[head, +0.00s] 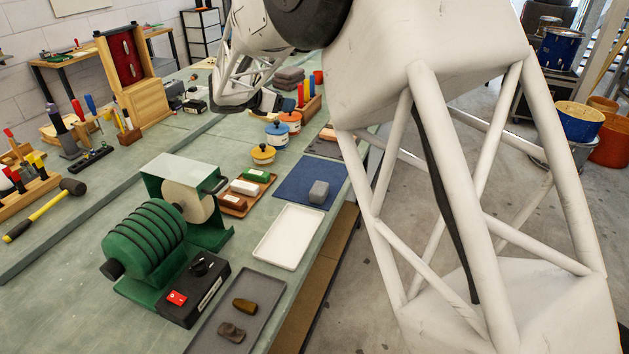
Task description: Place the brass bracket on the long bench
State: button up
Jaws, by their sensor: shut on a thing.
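I cannot make out a brass bracket anywhere in the head view. The long bench (65,312) has a grey-green top and runs from the lower left to the upper middle. My white lattice arm rises at the right and bends over the far part of the bench. The dark end of my gripper (264,101) shows only in part beyond my white wrist, over the far part of the bench. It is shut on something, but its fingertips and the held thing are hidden.
A green drum machine (145,240) stands on the near bench. Beside it are a grey tray (270,287) with two dark pieces, an empty white tray (289,236), and a blue mat (291,181) bearing a grey block. Pots (264,155) and a mallet (50,207) also occupy the bench.

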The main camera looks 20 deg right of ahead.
jog(key=s+d+m+g, duration=0.2)
jog(key=s+d, duration=0.1)
jog(key=d, duration=0.2)
send_over(301, 183)
notch_tip(301, 183, down, 16)
jog(key=shift+s+f+h, duration=0.1)
jog(key=shift+f+h, duration=0.3)
jog(key=shift+f, duration=0.05)
jog(key=shift+f, duration=3.15)
jog(key=shift+f, duration=1.85)
jog(key=shift+f, duration=0.1)
